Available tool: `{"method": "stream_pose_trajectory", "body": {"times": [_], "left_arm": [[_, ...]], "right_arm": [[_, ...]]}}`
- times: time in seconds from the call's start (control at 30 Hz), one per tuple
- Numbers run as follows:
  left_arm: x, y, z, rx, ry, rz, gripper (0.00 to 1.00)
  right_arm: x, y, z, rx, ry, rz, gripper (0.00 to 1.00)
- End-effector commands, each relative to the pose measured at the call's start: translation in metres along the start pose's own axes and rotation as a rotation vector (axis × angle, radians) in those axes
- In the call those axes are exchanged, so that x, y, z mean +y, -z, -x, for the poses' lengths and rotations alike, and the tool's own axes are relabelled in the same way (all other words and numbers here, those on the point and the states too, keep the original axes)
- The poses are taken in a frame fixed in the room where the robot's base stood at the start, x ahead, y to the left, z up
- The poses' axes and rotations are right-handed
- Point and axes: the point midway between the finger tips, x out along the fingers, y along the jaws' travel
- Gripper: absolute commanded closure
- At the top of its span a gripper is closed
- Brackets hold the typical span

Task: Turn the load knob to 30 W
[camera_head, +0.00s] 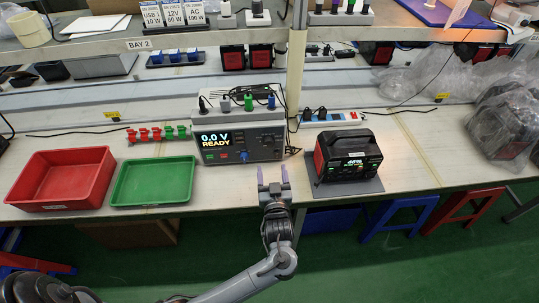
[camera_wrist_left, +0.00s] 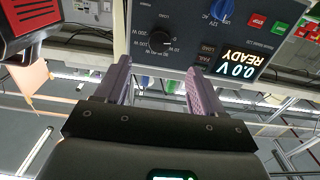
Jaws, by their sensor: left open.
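The tester (camera_head: 240,142) is a grey box on the bench, its screen reading 0.0 V READY. The black load knob (camera_wrist_left: 159,41) shows upside down on its dark panel in the left wrist view, with watt marks around it. I cannot read its exact setting. A blue selector knob (camera_wrist_left: 221,10) marked 12V, USB and AC is beside it. My left gripper (camera_head: 273,170) is open and empty in front of the tester. In the left wrist view its fingers (camera_wrist_left: 160,75) are spread below the load knob, apart from it. My right gripper is not in view.
A black and red power station (camera_head: 347,157) stands on a grey mat to the right. A red tray (camera_head: 62,180) and a green tray (camera_head: 153,182) lie to the left. Red and green clips (camera_head: 157,134) sit behind them. A shelf post (camera_head: 297,70) rises behind the tester.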

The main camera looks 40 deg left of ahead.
Motion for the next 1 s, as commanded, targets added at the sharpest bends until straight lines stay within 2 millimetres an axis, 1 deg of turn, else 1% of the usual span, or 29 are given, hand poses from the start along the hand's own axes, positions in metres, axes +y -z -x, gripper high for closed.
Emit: {"method": "stream_pose_trajectory", "body": {"times": [0.17,0.4,0.6,0.8,1.0], "left_arm": [[0.001,0.0,-0.018,0.005,0.0,0.001,0.32],[0.0,0.0,-0.057,0.004,0.001,0.0,0.32],[0.0,0.0,-0.085,0.003,0.001,0.0,0.32],[0.0,0.0,-0.102,0.001,0.0,0.001,0.32],[0.0,0.001,-0.106,0.001,0.0,0.002,0.32]], "right_arm": [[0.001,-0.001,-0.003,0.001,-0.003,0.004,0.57],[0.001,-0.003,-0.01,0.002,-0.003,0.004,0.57],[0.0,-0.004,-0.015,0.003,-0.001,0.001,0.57],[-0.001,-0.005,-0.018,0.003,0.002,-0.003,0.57],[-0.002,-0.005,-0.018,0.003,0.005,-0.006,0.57]]}}
